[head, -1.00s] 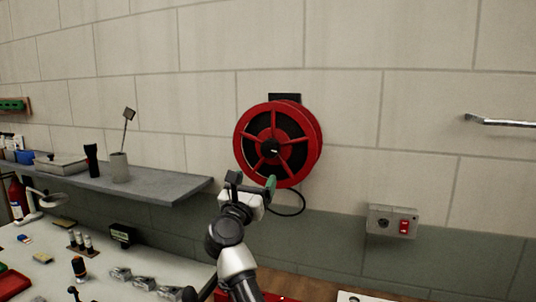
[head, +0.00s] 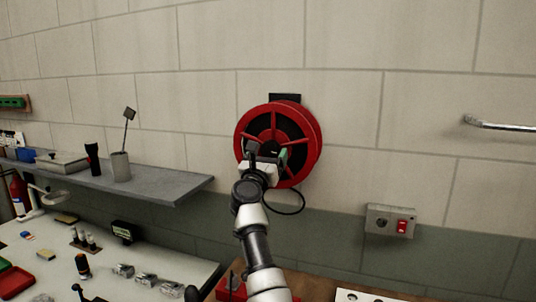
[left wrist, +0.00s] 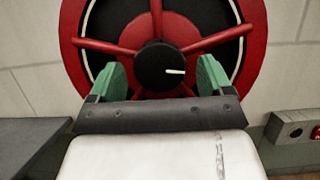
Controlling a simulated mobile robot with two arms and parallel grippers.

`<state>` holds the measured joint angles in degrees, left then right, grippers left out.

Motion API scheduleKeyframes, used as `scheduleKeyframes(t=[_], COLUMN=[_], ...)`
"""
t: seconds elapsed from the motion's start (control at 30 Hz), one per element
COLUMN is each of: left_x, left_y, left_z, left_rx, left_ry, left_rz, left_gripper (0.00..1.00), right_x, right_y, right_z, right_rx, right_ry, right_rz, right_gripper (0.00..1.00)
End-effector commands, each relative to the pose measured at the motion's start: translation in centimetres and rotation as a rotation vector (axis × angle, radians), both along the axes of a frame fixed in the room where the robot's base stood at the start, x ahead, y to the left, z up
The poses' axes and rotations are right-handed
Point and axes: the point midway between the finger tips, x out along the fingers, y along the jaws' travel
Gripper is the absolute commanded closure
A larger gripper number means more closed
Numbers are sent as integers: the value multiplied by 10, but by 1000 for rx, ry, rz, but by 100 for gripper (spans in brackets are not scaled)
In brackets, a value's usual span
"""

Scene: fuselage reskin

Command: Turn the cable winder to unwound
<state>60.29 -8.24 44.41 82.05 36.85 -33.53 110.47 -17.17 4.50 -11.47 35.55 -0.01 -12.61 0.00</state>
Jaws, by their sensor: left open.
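The cable winder (head: 309,126) is a red spoked reel with a black inside, mounted on the block wall. In the left wrist view the winder (left wrist: 157,25) fills the upper middle. Its round black centre knob (left wrist: 158,66) has a white mark pointing right. My left gripper (head: 268,158) is in front of the reel's lower middle and hides the knob in the head view. In the left wrist view its two green fingertips (left wrist: 158,76) are apart, one on each side of the knob; I cannot tell whether they touch it. My right gripper is not in view.
A grey shelf (head: 165,187) with a cup (head: 120,167) juts from the wall at left. A socket box with a red switch (head: 391,221) is at lower right. A metal bar (head: 500,125) sticks out at far right. A cluttered white worktop (head: 55,262) is below left.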

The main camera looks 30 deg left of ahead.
Motion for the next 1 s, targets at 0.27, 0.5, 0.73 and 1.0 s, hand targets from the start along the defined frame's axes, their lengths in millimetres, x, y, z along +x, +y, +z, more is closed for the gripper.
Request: scheduleKeyframes(t=[0.27,0.5,0.73,1.0], left_x=[0,0,0,0], left_y=[0,0,0,2], left_z=[0,0,-1,-1], left_rx=[1,1,15,126], left_ry=[0,0,5,32], left_rz=[0,0,0,1], left_gripper=[27,64,69,69], right_x=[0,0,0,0], right_y=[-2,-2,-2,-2], right_z=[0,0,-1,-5], right_rx=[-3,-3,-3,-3], right_ry=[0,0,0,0], right_rz=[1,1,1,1], right_gripper=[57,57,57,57])
